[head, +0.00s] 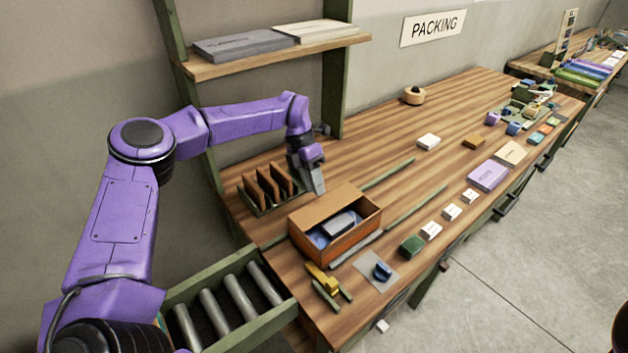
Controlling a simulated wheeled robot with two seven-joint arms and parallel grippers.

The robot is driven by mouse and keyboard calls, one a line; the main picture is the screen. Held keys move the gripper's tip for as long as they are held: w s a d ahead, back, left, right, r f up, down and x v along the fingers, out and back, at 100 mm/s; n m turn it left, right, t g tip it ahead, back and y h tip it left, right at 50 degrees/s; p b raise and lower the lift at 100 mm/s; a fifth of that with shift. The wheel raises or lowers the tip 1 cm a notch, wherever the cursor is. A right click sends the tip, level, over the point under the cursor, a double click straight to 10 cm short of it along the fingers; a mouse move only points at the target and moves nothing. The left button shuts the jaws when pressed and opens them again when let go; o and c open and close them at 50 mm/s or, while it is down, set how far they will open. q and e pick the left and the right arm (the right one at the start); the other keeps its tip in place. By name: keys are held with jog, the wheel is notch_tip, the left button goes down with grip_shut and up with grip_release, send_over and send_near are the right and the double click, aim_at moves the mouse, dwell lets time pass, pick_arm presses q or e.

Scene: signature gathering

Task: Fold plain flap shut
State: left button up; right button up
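An open orange-brown box (362,238) stands on the bench, with a dark blue-grey item (338,224) on blue lining (318,238) inside. Its back wall or a raised flap (325,207) stands up at the far left side. I cannot tell which flap is the plain one. My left gripper (318,186) points down just behind the box, between it and a rack of brown upright panels (268,186). I cannot make out its finger gap or whether it touches the box. My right gripper is not in view.
The wooden bench (440,130) runs to the far right. A roller conveyor (225,305) meets its near left end. A yellow tool (321,279) and a blue stamp-like item (381,271) lie before the box. A shelf (270,53) hangs above my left arm.

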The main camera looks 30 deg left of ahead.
pick_arm(q)
jog(key=shift+w+a+f, duration=0.1)
jog(key=shift+w+f, duration=0.25)
jog(key=shift+w, duration=0.2)
jog(key=shift+w+f, duration=0.3)
jog(key=shift+w, duration=0.2)
jog(key=c, duration=0.4)
grip_shut()
jog(key=shift+s+r, duration=0.25)
jog(key=shift+o, duration=2)
grip_release()
jog(key=shift+s+r, duration=0.25)
jog(key=shift+s, duration=0.1)
jog(key=b+v, duration=0.2)
jog(key=v, duration=0.5)
jog(key=shift+w, duration=0.4)
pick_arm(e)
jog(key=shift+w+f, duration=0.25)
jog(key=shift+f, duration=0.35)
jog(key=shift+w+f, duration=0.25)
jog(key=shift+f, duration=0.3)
pick_arm(q)
jog(key=shift+a, duration=0.1)
jog(key=shift+f, duration=0.1)
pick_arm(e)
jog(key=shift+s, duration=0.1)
